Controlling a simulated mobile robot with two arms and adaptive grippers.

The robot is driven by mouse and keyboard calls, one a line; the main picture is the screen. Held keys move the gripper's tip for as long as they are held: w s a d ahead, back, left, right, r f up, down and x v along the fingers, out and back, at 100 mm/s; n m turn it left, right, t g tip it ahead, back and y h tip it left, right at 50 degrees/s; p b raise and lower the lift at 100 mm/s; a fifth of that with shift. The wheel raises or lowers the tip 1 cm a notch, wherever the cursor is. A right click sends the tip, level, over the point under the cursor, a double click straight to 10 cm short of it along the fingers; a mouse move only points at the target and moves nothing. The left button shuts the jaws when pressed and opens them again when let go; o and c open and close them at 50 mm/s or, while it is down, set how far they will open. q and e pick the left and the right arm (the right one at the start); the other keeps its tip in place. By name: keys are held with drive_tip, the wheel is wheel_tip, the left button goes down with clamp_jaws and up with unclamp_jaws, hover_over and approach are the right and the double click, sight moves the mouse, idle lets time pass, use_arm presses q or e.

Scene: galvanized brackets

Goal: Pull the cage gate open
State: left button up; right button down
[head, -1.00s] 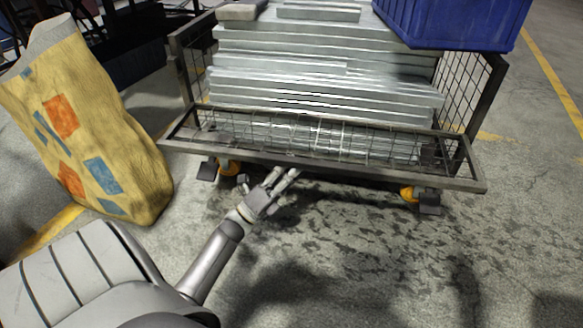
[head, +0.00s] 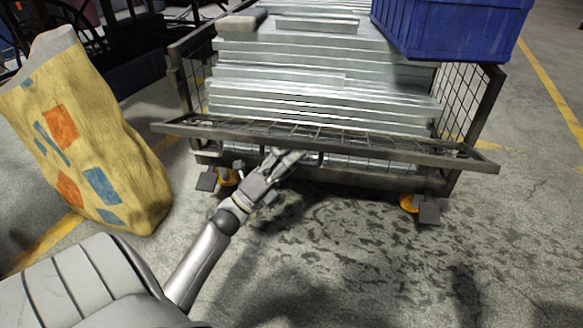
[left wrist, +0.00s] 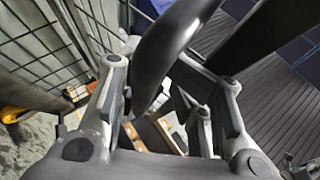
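The cage gate (head: 400,157) is a metal-framed mesh panel across the front of the wheeled cage. It sticks out toward me and shows nearly edge-on, its near bar in front of the stacked metal. My left gripper (head: 288,157) is at the underside of this bar, a little left of its middle. In the left wrist view, a dark curved bar (left wrist: 165,50), perhaps the gate's handle, passes between the spread fingers (left wrist: 155,105). It lies close to the left finger, with a gap to the right one; contact is unclear. My right gripper is out of view.
Galvanized pieces (head: 300,75) fill the cage (head: 470,105). A blue crate (head: 450,30) stands over its back right. A yellow patterned sack (head: 85,140) stands on the floor left of the cage. Casters (head: 408,204) show below. The floor in front is clear.

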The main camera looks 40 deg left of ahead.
use_arm(q)
drive_tip(key=shift+r, duration=1.2)
drive_tip(key=shift+s, duration=0.1)
drive_tip(key=shift+s+a+f+b, duration=0.2)
drive_tip(key=shift+s+f+b, duration=0.15)
drive_tip(key=shift+s+f, duration=0.25)
drive_tip(key=w+f+b+v, duration=0.1)
drive_tip(key=b+v, duration=0.2)
drive_tip(key=v, duration=0.7)
drive_tip(key=shift+s+a+f+b, duration=0.2)
drive_tip(key=shift+a+f+b, duration=0.2)
drive_tip(key=shift+a+f, duration=0.05)
